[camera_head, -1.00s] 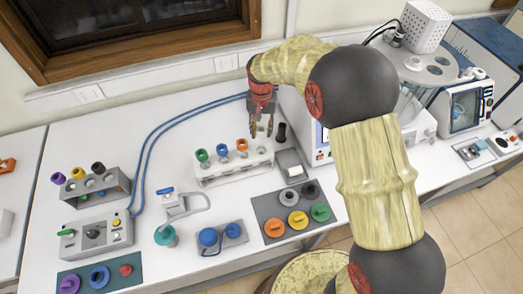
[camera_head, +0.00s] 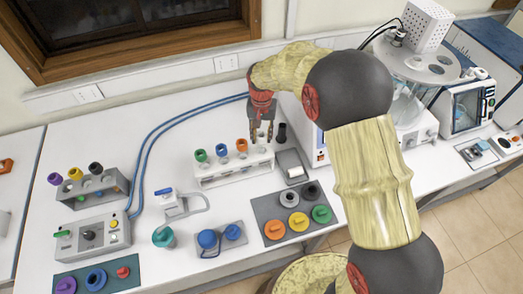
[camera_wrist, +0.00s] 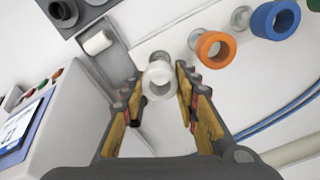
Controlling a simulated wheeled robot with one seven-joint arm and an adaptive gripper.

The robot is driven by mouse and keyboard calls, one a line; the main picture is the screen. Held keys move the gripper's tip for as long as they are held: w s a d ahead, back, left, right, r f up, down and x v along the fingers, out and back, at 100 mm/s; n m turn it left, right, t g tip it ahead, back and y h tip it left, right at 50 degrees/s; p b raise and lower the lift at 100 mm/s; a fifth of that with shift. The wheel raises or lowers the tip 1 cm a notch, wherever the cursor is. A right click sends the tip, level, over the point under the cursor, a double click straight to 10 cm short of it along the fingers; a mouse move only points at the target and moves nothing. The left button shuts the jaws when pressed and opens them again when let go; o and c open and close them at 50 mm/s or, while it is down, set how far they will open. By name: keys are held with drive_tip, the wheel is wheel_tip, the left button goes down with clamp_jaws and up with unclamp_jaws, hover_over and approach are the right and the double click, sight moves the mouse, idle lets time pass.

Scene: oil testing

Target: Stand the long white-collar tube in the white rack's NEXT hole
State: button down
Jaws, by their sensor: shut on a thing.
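The white-collar tube (camera_wrist: 158,78) is between my gripper's fingers (camera_wrist: 155,95) in the wrist view, its white ring facing the camera. In the head view my gripper (camera_head: 262,132) points down over the right end of the white rack (camera_head: 222,179). The collar lines up with the rack's orange-collar tube (camera_wrist: 215,48) and blue-collar tube (camera_wrist: 275,18). A green-collar tube (camera_head: 201,156) stands at the rack's left. The held tube's lower end is hidden, so I cannot tell whether it is in a hole.
A white machine (camera_head: 308,133) is further right. A grey mat with coloured caps (camera_head: 268,210) lies in front. Blue hoses (camera_head: 165,125) run behind the rack.

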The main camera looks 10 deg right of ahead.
drive_tip(key=shift+f+b, duration=0.35)
drive_tip(key=shift+f, duration=0.3)
drive_tip(key=c, duration=1.3)
unclamp_jaws()
drive_tip(key=shift+o, duration=0.2)
wheel_tip(320, 180, up, 12)
